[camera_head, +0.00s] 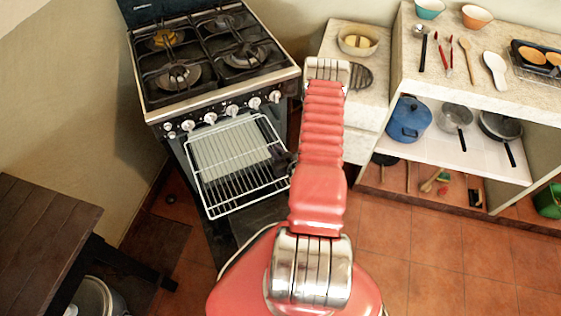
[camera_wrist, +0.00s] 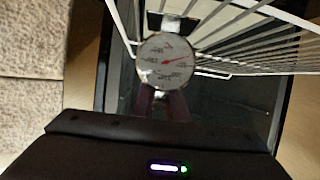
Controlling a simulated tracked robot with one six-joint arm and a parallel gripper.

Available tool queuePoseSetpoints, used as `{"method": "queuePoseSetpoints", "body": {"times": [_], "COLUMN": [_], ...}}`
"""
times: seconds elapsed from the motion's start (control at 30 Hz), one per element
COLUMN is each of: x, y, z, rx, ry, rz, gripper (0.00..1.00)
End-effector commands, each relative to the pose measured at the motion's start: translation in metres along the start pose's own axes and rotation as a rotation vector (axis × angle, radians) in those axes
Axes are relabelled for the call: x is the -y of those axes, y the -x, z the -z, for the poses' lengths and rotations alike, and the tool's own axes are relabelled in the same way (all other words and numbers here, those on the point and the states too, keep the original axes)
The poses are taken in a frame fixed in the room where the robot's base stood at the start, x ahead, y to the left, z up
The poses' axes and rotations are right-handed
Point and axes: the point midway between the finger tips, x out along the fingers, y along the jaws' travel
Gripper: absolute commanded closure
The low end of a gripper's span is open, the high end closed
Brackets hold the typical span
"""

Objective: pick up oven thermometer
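The oven thermometer (camera_wrist: 165,61) shows in the wrist view as a round white dial with a red needle and a metal rim. It is next to the white wire oven rack (camera_wrist: 235,50), and a metal tab shows above the dial. My gripper (camera_wrist: 162,103) is right at the lower edge of the dial, its two dark reddish fingers on either side of a small bright part below the dial. I cannot tell whether they grip it. In the head view my gripper (camera_head: 284,160) is at the right edge of the rack (camera_head: 237,165); the thermometer cannot be made out there.
The rack sticks out of the open oven below the stove (camera_head: 208,65). A stone counter (camera_head: 345,100) stands close on the right, with shelves holding a blue pot (camera_head: 408,120) and pans. A dark wooden table (camera_head: 40,235) is at left. Tiled floor (camera_head: 440,260) is clear at right.

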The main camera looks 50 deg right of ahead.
Motion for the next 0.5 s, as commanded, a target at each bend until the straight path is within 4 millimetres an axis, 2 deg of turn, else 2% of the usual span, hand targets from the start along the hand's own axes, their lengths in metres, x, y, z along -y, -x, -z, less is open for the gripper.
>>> {"method": "queuePoseSetpoints", "body": {"times": [0.1,0.5], "x": [0.0004,0.0007], "y": [0.0004,0.001], "z": [-0.0018,-0.0024], "rx": [0.004,0.007], "ry": [-0.001,-0.002], "rz": [0.0,0.0], "gripper": [1.0,1.0]}}
